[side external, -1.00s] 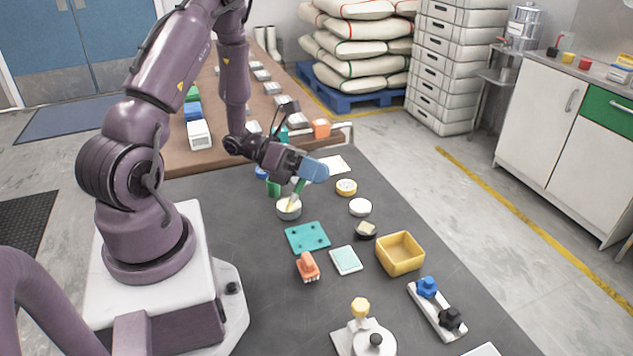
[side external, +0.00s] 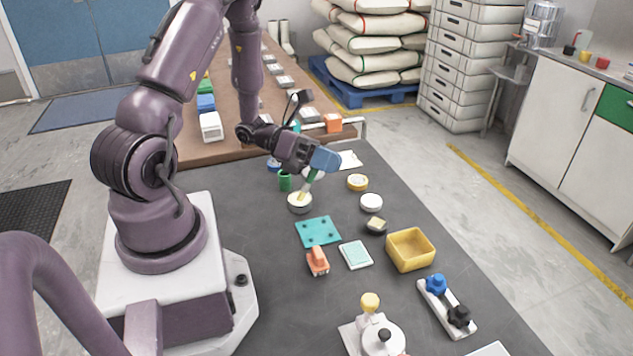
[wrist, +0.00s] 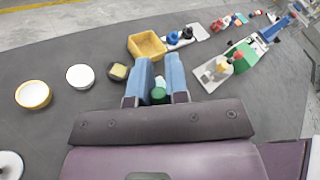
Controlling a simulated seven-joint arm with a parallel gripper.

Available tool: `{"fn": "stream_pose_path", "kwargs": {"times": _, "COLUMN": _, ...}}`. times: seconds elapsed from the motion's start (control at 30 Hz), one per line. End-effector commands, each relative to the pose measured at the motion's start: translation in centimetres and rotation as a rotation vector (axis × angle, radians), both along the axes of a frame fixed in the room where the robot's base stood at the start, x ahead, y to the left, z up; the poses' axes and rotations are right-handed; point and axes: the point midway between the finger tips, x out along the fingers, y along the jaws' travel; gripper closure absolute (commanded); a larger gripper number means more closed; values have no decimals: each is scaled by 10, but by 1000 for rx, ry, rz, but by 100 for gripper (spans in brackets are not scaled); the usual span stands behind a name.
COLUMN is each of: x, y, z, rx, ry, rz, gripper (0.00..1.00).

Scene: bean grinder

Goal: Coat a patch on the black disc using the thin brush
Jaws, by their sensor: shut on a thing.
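My gripper (side external: 323,163), with blue fingers, is shut on the thin brush (side external: 309,180), which has a green handle and a pale tip. The brush slants down, its tip at or just above a small round pot (side external: 299,204) with pale contents; I cannot tell if it touches. In the wrist view the brush's green end (wrist: 158,94) shows between the fingers (wrist: 160,85). The black disc (side external: 376,229) lies on the table to the right, with a pale yellow square on top. It also shows in the wrist view (wrist: 116,78), left of the fingers.
Around the disc are a white round dish (side external: 371,202), a yellow-rimmed dish (side external: 357,182), a yellow bin (side external: 410,250) and a pale card (side external: 356,255). A teal plate (side external: 318,231) and an orange brush-like thing (side external: 317,261) lie nearer.

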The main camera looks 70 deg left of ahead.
Motion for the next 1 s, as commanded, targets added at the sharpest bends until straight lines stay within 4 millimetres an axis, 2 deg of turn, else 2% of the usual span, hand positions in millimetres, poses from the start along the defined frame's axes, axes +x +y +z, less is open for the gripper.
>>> {"fn": "stream_pose_path", "kwargs": {"times": 0.07, "x": 3, "y": -8, "z": -1, "rx": 4, "ry": -27, "rz": -28, "gripper": 100}}
{"fn": "stream_pose_path", "kwargs": {"times": 0.17, "x": 23, "y": -18, "z": 0, "rx": 15, "ry": -71, "rz": -76, "gripper": 100}}
{"fn": "stream_pose_path", "kwargs": {"times": 0.27, "x": 54, "y": -23, "z": 4, "rx": 23, "ry": -108, "rz": -93, "gripper": 100}}
{"fn": "stream_pose_path", "kwargs": {"times": 0.43, "x": 114, "y": -27, "z": 24, "rx": 37, "ry": -166, "rz": -68, "gripper": 100}}
{"fn": "stream_pose_path", "kwargs": {"times": 0.5, "x": 134, "y": -26, "z": 34, "rx": 43, "ry": -186, "rz": -44, "gripper": 100}}
{"fn": "stream_pose_path", "kwargs": {"times": 0.6, "x": 153, "y": -18, "z": 46, "rx": 51, "ry": -214, "rz": -2, "gripper": 100}}
{"fn": "stream_pose_path", "kwargs": {"times": 0.77, "x": 160, "y": -11, "z": 48, "rx": 66, "ry": -262, "rz": 35, "gripper": 100}}
{"fn": "stream_pose_path", "kwargs": {"times": 1.0, "x": 159, "y": -11, "z": 24, "rx": 68, "ry": -267, "rz": 33, "gripper": 100}}
